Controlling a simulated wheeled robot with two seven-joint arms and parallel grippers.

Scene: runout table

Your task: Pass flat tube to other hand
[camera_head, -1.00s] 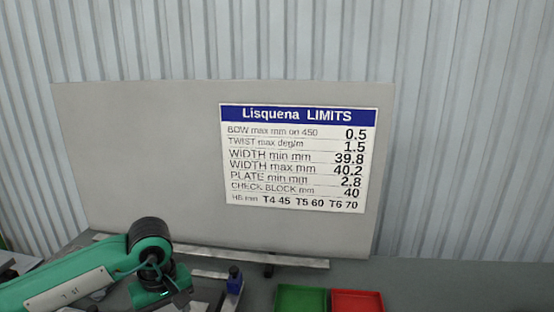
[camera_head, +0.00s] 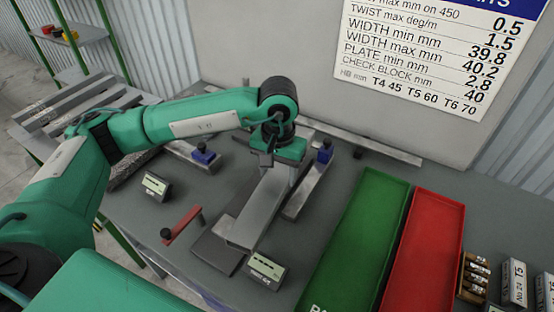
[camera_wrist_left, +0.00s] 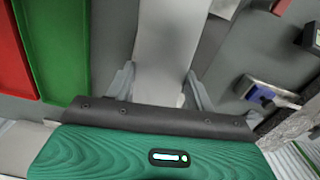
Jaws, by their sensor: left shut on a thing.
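The flat tube (camera_head: 254,212) is a light grey metal bar over the work table, running from under my left gripper toward the table's front edge. My left gripper (camera_head: 283,172) points down from above and is shut on the tube near its far end. In the left wrist view the tube (camera_wrist_left: 166,45) passes between the two fingers (camera_wrist_left: 160,88) and runs up out of the picture. The gripped part is partly hidden by the gripper body. I cannot tell whether the tube touches the surface below. My right gripper is not in view.
Small display boxes (camera_head: 266,270) stand nearby. A green tray (camera_head: 352,245) and a red tray (camera_head: 424,250) lie to the right. A limits board (camera_head: 435,55) stands behind.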

